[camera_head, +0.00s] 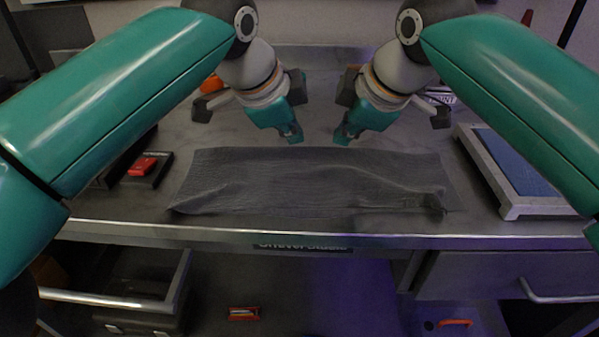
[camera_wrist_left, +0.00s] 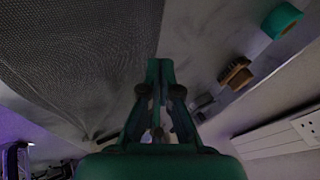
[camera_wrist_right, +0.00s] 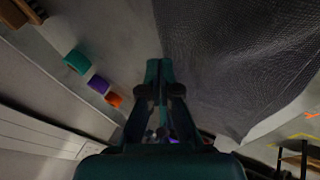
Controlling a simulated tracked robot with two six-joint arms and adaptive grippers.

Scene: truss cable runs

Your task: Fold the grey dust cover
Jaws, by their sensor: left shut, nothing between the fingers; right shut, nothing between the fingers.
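The grey dust cover (camera_head: 315,180) lies as a long, wrinkled strip along the front part of the metal bench, with uneven front corners. It also shows in the left wrist view (camera_wrist_left: 85,50) and the right wrist view (camera_wrist_right: 235,60). My left gripper (camera_head: 293,138) is shut and empty just behind the cover's back edge, near its middle. My right gripper (camera_head: 342,139) is shut and empty beside it on the right, also behind that edge. In the wrist views both grippers' fingers (camera_wrist_left: 160,62) (camera_wrist_right: 159,62) are together, next to the cloth's edge. The cloth's underside is hidden.
A red item on a black box (camera_head: 146,165) sits left of the cover. A blue-topped tray (camera_head: 515,165) stands at the right. An open drawer (camera_head: 120,290) juts out below the bench's front edge.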

